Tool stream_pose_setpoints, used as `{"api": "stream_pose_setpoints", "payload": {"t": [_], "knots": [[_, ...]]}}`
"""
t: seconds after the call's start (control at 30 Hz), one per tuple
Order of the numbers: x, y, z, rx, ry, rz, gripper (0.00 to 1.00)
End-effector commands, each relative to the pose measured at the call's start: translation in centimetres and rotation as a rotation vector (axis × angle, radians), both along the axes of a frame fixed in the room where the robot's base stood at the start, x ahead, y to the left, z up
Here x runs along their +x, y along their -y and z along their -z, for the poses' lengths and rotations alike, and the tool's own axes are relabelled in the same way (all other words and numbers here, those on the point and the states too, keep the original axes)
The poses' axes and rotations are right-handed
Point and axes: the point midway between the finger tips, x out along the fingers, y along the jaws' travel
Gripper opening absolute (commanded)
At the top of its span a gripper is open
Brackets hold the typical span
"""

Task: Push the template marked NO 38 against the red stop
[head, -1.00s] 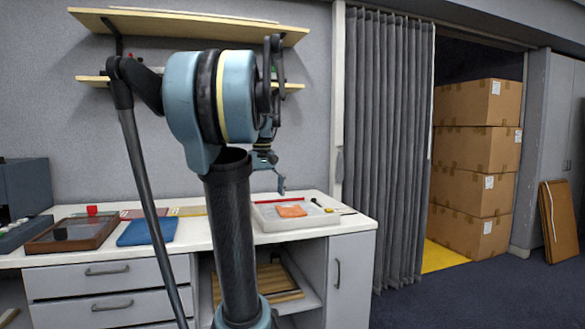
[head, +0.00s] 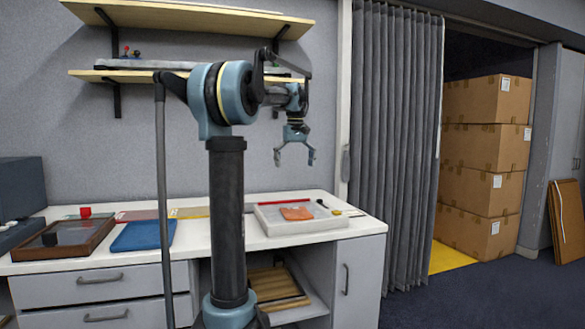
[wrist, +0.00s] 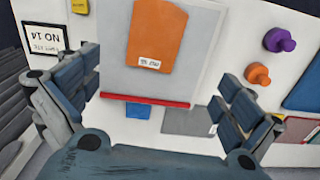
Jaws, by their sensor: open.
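An orange template (head: 297,213) lies flat on a pale grey board (head: 300,227) on the right part of the white table. In the wrist view the template (wrist: 156,35) bears a small white label (wrist: 149,62), upside down and too small to read surely. The red stop (head: 283,202) is a thin bar at the board's far edge; it also shows in the wrist view (wrist: 146,100). A clear gap separates template and stop. My gripper (head: 295,158) is open and empty, in the air above the board, its fingers pointing down.
A card marked NO 14 (wrist: 42,40), a purple knob (wrist: 279,41) and an orange knob (wrist: 257,74) show in the wrist view. A blue pad (head: 143,236) and a brown framed case (head: 63,239) lie left on the table. Shelves (head: 180,76) hang above.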

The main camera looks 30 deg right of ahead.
Motion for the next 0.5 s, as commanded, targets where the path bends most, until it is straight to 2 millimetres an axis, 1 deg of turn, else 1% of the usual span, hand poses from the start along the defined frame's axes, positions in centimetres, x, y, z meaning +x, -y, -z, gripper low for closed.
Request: {"api": "stream_pose_setpoints", "payload": {"t": [0.1,0.27,0.37,0.5], "knots": [[-0.4,0.6,0.0,0.000,0.000,0.010,1.00],[-0.6,1.0,0.2,0.000,0.000,0.015,1.00],[-0.6,1.0,0.8,0.000,0.000,0.016,1.00],[-0.7,1.1,2.6,0.000,0.000,0.017,1.00]]}}
